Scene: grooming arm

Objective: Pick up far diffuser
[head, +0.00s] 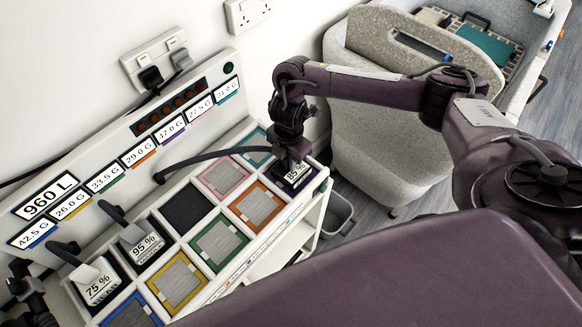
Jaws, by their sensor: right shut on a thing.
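The far diffuser (295,174), a block with a white "85 %" label, is at the far right end of the white tray rack, over the purple-edged compartment. My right gripper (292,155) points down from above and is shut on its top. I cannot tell whether the block is clear of the compartment floor. Two similar blocks sit in dark compartments nearer me: the "95 %" diffuser (144,248) and the "75 %" diffuser (97,287). A dark mechanical part at the lower left edge looks like my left gripper (28,285); its fingers are unclear.
The rack has several coloured-edge compartments, including a green one (218,243) and an orange one (257,206). A dark curved tube (205,153) reaches left from my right gripper. A labelled panel (139,152) stands behind.

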